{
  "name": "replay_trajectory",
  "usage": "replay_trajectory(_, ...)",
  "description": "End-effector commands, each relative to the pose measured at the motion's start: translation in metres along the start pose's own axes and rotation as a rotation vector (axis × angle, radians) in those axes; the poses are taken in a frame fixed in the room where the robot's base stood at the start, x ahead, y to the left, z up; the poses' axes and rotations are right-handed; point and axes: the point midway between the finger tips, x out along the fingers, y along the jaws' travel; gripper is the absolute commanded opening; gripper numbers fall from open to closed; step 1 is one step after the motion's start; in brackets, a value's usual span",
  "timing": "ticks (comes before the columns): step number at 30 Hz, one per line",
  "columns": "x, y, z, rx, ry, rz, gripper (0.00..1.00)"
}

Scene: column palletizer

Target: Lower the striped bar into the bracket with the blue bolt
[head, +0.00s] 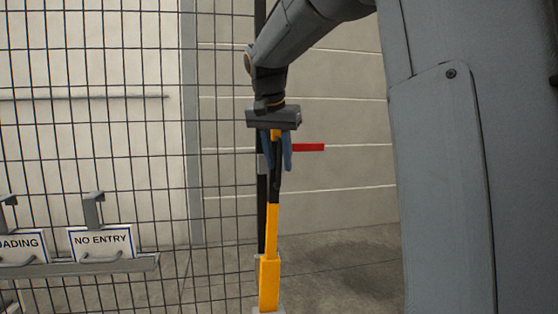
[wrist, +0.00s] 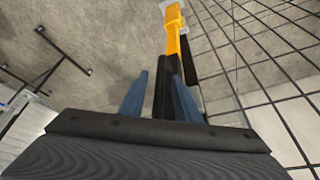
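The striped bar (head: 272,220), yellow and black, stands nearly upright below my gripper (head: 276,160). In the wrist view the bar (wrist: 173,45) runs away from between the two blue-grey fingers (wrist: 160,85). A gap shows between the left finger and the bar; the right finger overlaps its edge in the picture. The fingers look open around the bar's upper end. At the bottom is a wider yellow part (head: 269,284), with a grey piece beneath it at the picture's lower edge. I cannot tell whether this is a bracket. No blue bolt shows.
A dark post (head: 262,190) stands close behind the bar, beside wire mesh fencing (head: 110,150). A red bar (head: 308,147) sticks out right near the fingers. A rail (head: 130,264) at lower left carries a NO ENTRY sign (head: 102,241) and another sign. Floor on the right is clear.

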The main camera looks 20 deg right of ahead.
Motion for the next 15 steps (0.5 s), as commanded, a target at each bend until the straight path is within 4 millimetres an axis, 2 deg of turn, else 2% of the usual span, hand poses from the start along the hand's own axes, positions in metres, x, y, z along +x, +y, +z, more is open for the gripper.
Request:
replay_trajectory(5, 0.0115, 0.0005, 0.0002, 0.000, -0.001, 0.001, 0.29)
replay_trajectory(12, 0.0128, 0.0003, 0.0002, 0.000, 0.000, 0.000, 0.29)
replay_trajectory(13, 0.0128, 0.0003, 0.0002, 0.000, 0.000, 0.000, 0.28)
replay_trajectory(15, 0.0127, 0.0002, 0.0002, 0.000, 0.000, 0.000, 0.16)
